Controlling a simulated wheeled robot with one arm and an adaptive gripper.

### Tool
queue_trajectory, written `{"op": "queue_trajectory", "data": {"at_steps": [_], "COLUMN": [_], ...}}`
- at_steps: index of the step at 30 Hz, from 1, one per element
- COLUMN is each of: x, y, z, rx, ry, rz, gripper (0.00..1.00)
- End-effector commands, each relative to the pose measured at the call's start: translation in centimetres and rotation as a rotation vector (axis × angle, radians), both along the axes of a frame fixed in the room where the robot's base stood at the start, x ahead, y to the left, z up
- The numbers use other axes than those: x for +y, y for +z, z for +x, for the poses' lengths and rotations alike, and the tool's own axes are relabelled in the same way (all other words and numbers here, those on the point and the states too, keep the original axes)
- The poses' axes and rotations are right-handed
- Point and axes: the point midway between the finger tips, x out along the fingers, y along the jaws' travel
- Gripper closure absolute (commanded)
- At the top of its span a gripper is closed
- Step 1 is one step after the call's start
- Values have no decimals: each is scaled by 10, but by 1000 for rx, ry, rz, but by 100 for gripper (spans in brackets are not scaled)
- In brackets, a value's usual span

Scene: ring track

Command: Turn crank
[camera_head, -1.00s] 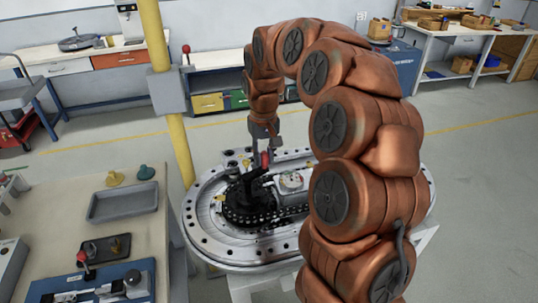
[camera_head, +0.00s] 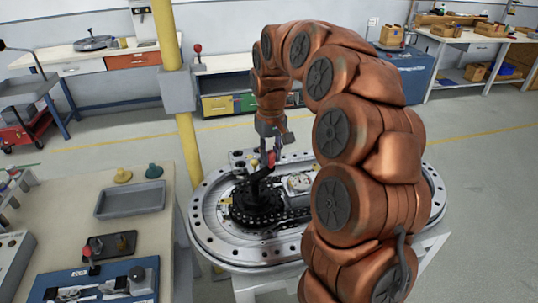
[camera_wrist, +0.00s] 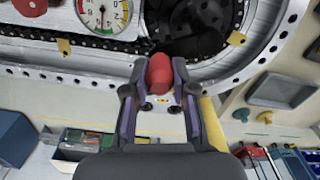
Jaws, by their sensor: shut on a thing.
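The crank is a black arm (camera_head: 259,179) with a red knob (camera_head: 271,161), on a black hub ringed by a chain on the oval metal ring track (camera_head: 215,247). My gripper (camera_head: 271,154) reaches down from above and is shut on the red knob. In the wrist view the red knob (camera_wrist: 160,73) sits between the two fingers of my gripper (camera_wrist: 160,84). The black crank arm (camera_wrist: 187,44) extends away beyond the knob. The near right part of the track is hidden behind my arm in the head view.
A yellow post (camera_head: 187,140) stands close to the track's left side. A bench (camera_head: 60,210) at the left holds a grey tray (camera_head: 130,200) and a blue fixture (camera_head: 95,287). A dial gauge (camera_wrist: 103,14) sits on the track. Open floor lies behind and right.

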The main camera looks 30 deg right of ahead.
Motion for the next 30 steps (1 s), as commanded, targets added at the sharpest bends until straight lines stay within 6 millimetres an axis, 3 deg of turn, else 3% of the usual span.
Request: {"op": "queue_trajectory", "data": {"at_steps": [8, 20, 30], "x": [0, 0, 0], "y": [0, 6, 53], "z": [1, 1, 2], "rx": [-2, -4, -6], "ry": [0, 0, -1], "rz": [0, 0, -1], "gripper": [49, 49, 49]}}
